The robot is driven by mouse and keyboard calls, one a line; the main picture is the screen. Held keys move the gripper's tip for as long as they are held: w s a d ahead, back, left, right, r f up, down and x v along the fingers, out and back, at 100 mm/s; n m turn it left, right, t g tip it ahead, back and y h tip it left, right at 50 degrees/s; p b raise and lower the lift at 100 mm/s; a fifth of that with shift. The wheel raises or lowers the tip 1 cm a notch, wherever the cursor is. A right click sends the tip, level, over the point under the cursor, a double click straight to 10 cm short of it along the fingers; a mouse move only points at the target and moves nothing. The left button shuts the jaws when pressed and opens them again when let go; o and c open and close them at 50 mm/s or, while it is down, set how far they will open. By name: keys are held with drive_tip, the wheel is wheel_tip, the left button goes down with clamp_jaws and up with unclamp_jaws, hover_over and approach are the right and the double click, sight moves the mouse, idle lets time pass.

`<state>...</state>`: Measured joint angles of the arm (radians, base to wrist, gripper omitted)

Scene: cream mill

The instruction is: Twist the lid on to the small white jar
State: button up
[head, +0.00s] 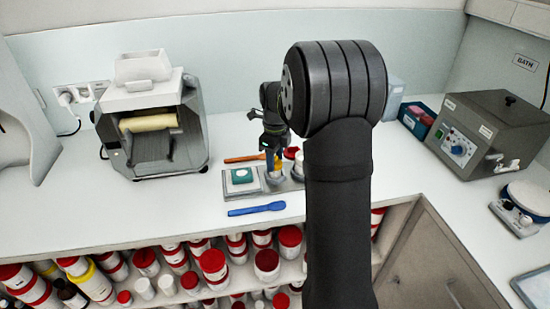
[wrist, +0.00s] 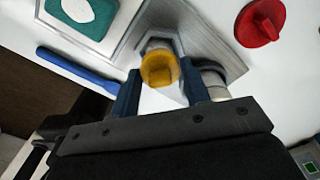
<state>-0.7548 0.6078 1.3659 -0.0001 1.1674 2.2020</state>
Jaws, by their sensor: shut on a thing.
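My gripper (wrist: 162,74) has its two blue fingers on either side of a round yellow lid (wrist: 157,68) with a raised grip bar, and it is shut on this lid. A pale rim shows just beyond the lid, in a grey holder (wrist: 195,25); I cannot tell whether the lid is seated on a jar. A small whitish jar-like thing (wrist: 214,79) stands beside the right finger, partly hidden. In the head view my gripper (head: 275,160) points down over the grey holder, and the yellow lid (head: 277,164) shows small between the fingers.
A red lid (wrist: 260,22) lies on the white bench to the right. A teal dish with a white lump (head: 241,176) is left of the holder. A blue spatula (head: 257,209) lies in front. The roller mill (head: 150,115) stands left and the bath (head: 488,132) right.

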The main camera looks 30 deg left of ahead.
drive_tip(key=shift+f, duration=0.1)
drive_tip(key=shift+m, duration=1.8)
drive_tip(key=o, duration=1)
drive_tip(key=shift+o, duration=0.2)
drive_tip(key=shift+r, duration=3.55)
drive_tip(key=shift+f, duration=3.5)
